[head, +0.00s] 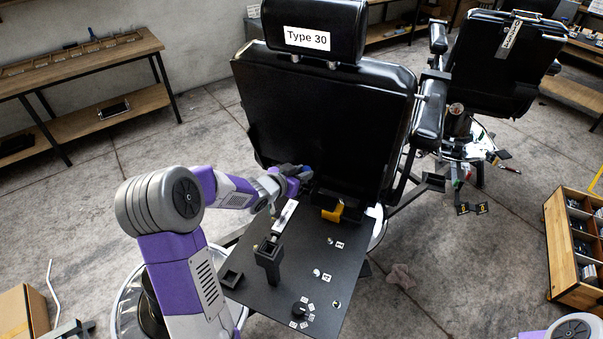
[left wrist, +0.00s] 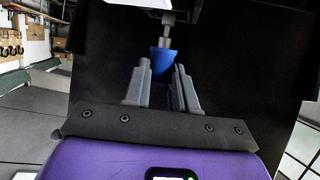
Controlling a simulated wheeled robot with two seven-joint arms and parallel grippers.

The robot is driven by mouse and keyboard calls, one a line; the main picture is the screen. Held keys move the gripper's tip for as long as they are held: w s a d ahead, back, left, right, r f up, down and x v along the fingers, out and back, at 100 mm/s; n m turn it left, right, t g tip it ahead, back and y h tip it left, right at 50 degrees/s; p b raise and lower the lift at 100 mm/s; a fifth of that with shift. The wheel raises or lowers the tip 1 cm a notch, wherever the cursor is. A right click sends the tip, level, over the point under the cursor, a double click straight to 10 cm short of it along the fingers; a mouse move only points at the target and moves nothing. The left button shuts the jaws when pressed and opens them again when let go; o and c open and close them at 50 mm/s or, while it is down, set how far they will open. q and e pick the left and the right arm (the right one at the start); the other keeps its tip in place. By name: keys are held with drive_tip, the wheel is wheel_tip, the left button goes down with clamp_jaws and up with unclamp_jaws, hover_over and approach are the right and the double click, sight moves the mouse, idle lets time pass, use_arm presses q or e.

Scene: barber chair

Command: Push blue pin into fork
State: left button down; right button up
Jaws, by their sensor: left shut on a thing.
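The blue pin (left wrist: 162,62) shows in the left wrist view as a blue head with a grey shaft running up from it.
The black chair back (head: 315,110), labelled Type 30, stands behind the gripper. A black plate (head: 300,275) with a lever, knob and yellow part (head: 333,213) lies in front. A second chair (head: 500,60) is at right, a wooden bench (head: 80,62) at left.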

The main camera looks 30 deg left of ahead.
use_arm(q)
drive_tip(key=c, duration=0.8)
unclamp_jaws()
drive_tip(key=v, duration=0.7)
drive_tip(key=shift+s, duration=0.3)
